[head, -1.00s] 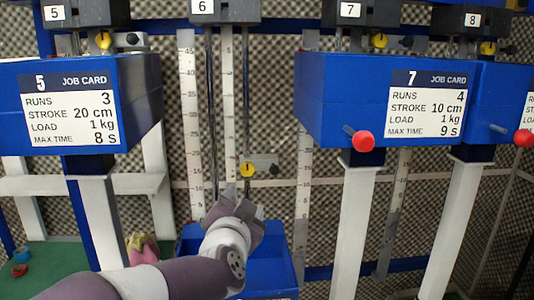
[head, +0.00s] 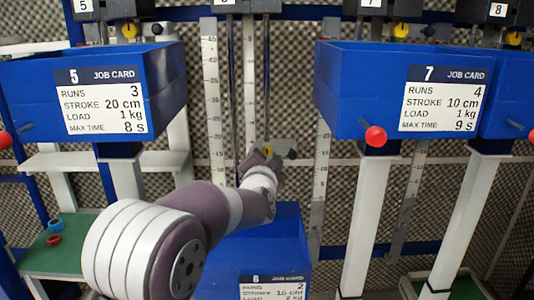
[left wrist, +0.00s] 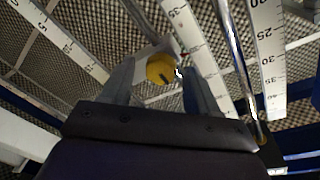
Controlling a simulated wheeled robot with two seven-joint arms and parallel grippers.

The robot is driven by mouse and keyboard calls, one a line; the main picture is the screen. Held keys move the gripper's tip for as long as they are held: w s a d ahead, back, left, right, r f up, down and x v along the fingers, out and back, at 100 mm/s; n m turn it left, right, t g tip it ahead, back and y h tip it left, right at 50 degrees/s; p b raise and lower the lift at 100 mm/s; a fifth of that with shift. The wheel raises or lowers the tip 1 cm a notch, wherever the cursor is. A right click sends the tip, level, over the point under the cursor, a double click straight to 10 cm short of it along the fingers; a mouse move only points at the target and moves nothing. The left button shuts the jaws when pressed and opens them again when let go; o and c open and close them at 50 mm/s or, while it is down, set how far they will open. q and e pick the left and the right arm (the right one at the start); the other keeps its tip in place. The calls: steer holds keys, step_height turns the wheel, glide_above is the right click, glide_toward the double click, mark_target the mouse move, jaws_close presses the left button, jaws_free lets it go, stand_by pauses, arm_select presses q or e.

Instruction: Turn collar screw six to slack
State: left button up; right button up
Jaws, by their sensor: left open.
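Collar screw six is a yellow knob (head: 267,151) with a dark mark, on the grey collar (head: 288,146) across the rods of station 6. In the head view my left gripper (head: 262,160) is at the collar and partly covers it. In the left wrist view the yellow knob (left wrist: 160,69) shows between the two open fingers of my left gripper (left wrist: 158,72), with a gap on either side. I cannot tell how deep it sits between them. My right gripper is in neither view.
Blue boxes with job cards 5 (head: 158,70) and 7 (head: 345,75) flank station 6. A red knob (head: 376,136) sticks out from box 7. The blue box 6 (head: 265,245) stands low beneath my arm. White scale strips (head: 213,110) run upright beside the rods.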

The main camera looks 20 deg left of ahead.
arm_select(q)
steer(key=shift+w+a+f, duration=0.15)
steer(key=shift+w+a, duration=0.05)
steer(key=shift+a, duration=0.05)
steer(key=shift+c, duration=0.2)
steer(key=shift+w, duration=0.1)
steer(key=c, duration=1)
steer(key=shift+f, duration=0.1)
